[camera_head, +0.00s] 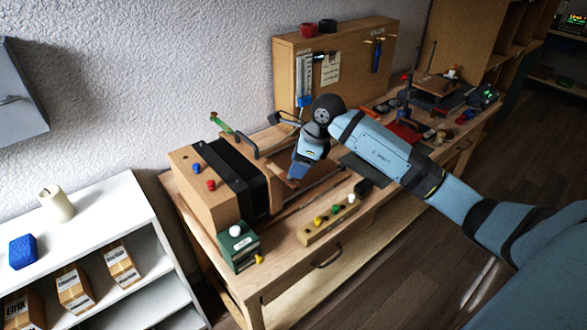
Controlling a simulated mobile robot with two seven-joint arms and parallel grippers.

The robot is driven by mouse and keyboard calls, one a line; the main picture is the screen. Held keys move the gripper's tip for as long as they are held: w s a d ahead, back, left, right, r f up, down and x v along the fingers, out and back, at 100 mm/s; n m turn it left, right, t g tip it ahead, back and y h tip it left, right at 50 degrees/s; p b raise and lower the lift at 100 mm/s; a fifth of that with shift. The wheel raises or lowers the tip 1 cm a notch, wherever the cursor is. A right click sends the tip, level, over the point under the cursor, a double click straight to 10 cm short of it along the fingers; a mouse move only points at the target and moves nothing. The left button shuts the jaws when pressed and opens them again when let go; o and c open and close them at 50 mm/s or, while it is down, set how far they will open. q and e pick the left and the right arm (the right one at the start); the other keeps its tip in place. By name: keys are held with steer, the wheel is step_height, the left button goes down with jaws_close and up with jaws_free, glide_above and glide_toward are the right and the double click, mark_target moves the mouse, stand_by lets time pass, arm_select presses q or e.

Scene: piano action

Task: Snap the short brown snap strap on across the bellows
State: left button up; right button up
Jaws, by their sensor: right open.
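The black bellows (241,170) sits between a tan wooden box end (203,190) and a brown wooden end (275,188) on the left part of the workbench. My right arm reaches in from the right, and its gripper (293,177) points down beside the brown end, to the right of the bellows. Its jaws are open; the fingertips are small and partly hidden by the wrist. I cannot pick out the short brown snap strap for certain against the brown wood there. My left gripper is not in view.
The workbench (230,282) carries a dark green box (239,247) and a wooden block with coloured knobs (328,222) in front of the bellows. A tool board (345,62) stands behind. A white shelf (105,211) is at the left. Red and dark tools crowd the far right.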

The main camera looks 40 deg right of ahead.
mark_target(280, 172)
steer(key=shift+x, duration=1.6)
jaws_close()
